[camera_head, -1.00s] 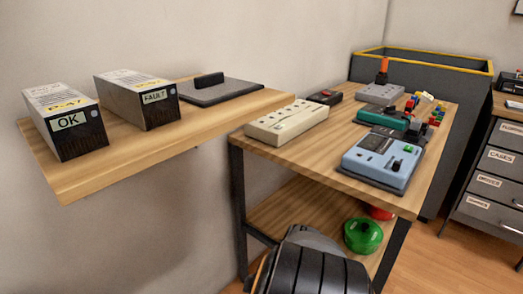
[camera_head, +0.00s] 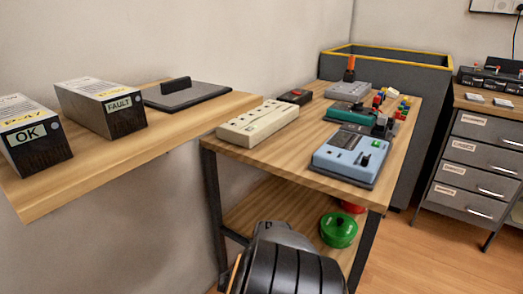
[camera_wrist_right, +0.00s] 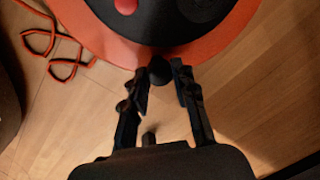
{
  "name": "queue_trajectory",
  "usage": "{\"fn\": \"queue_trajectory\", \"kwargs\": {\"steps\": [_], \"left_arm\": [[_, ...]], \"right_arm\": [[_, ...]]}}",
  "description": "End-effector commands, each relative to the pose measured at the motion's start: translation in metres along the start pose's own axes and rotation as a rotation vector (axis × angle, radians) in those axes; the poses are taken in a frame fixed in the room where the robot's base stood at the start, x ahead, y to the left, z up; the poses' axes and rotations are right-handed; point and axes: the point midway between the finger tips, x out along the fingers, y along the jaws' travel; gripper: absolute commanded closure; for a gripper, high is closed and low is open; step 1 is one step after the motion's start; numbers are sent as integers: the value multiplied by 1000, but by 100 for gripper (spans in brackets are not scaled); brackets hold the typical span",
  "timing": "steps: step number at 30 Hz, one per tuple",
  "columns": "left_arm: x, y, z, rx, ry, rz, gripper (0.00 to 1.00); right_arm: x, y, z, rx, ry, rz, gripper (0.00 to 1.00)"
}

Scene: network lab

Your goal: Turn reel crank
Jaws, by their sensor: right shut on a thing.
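In the right wrist view, a round reel (camera_wrist_right: 222,38) with an orange rim and a dark centre fills the top. A small black crank knob (camera_wrist_right: 159,70) stands at its lower edge. My right gripper (camera_wrist_right: 165,74) has its two dark fingers on either side of the knob, shut on it. A red round part (camera_wrist_right: 125,5) shows on the reel's dark face at the top edge. An orange cable (camera_wrist_right: 62,45) lies in loose loops on the wooden floor to the left of the reel. The reel does not show in the head view, and neither does my left gripper.
In the head view, a wooden bench (camera_head: 230,150) holds a blue tester (camera_head: 350,155), a beige power strip (camera_head: 257,122) and other devices. A wall shelf (camera_head: 110,160) carries OK and FAULT boxes. A grey drawer cabinet (camera_head: 470,165) stands right; floor between is clear.

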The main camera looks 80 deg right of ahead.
Motion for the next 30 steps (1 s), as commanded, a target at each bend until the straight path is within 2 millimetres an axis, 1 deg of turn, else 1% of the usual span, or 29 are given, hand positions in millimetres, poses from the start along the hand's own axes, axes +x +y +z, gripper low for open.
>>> {"fn": "queue_trajectory", "kwargs": {"steps": [1,12,13,15,16,25,30], "left_arm": [[0,0,0,0,-1,0,51],[0,0,0,1,0,-1,51],[0,0,0,1,0,-1,51],[0,0,0,1,0,-1,51],[0,0,0,1,0,-1,51],[-1,-1,-1,3,0,1,51],[-1,0,-1,2,0,0,51]], "right_arm": [[0,-5,-1,5,3,-9,100],[0,-6,-1,7,3,-12,100],[0,-6,-1,7,2,-12,67],[0,-6,0,6,2,-11,53],[0,-6,0,6,2,-10,50],[-1,-3,0,4,1,-6,50],[-10,-5,0,3,0,-7,50]]}}
